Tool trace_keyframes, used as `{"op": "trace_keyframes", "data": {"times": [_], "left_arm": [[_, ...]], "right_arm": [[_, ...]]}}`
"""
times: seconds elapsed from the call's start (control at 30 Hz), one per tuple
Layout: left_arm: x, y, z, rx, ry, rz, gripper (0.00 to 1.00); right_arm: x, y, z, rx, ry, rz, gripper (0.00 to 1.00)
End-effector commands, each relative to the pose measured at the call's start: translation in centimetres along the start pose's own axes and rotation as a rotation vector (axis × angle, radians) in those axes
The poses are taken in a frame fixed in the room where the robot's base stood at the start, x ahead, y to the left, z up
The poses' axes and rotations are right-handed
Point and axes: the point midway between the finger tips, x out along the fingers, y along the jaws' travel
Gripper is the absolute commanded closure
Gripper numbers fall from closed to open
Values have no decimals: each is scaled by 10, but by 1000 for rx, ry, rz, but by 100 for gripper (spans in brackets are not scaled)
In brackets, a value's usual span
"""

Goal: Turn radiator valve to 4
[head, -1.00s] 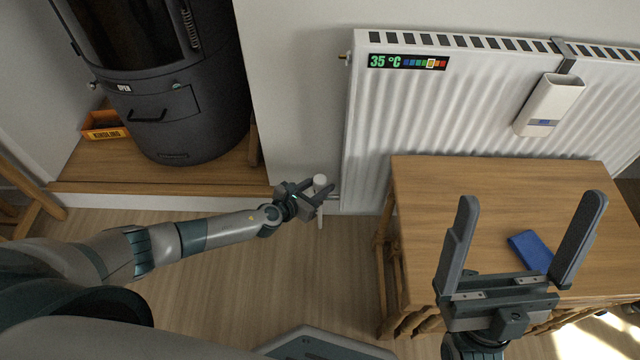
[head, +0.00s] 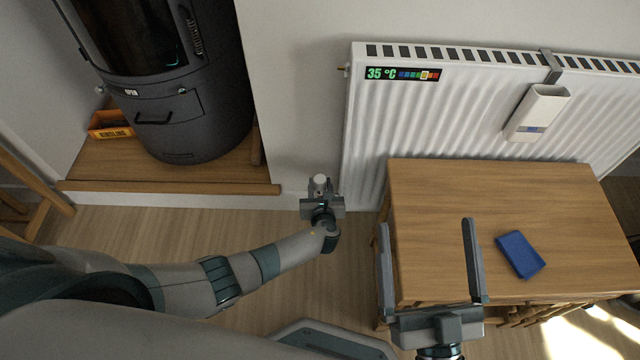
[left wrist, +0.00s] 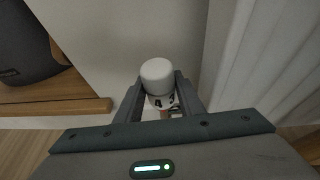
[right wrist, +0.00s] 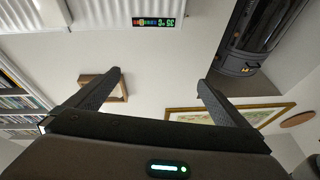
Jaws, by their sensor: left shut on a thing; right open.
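The radiator valve is a white rounded knob (head: 320,181) at the lower left corner of the white radiator (head: 362,150). In the left wrist view the knob (left wrist: 157,76) stands between my left fingers, with dark numerals around its lower band; a 4 seems to face the camera. My left gripper (head: 321,190) is shut on the knob from the front, one finger on each side. My right gripper (head: 430,240) is open and empty in front of the table; its spread fingers also show in the right wrist view (right wrist: 160,85).
A wooden table (head: 450,190) with a blue object (head: 520,254) stands right of the valve. A thermometer strip (head: 403,74) reads 35 °C on the radiator, and a white holder (head: 537,113) hangs there. A dark stove (head: 180,100) and an orange kindling box (head: 108,125) stand left.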

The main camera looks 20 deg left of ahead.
Motion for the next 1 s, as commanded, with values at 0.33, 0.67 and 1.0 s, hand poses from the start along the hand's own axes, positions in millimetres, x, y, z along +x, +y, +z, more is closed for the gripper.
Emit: {"op": "trace_keyframes", "data": {"times": [0.33,0.67,1.0], "left_arm": [[1,-1,0,-63,-1,150,88],[1,0,1,-72,-2,172,88],[1,0,1,-72,-2,171,47]], "right_arm": [[-4,-6,-18,1,103,-9,0],[-5,-6,-22,0,121,-10,0],[-5,-7,-22,0,121,-11,0]]}}
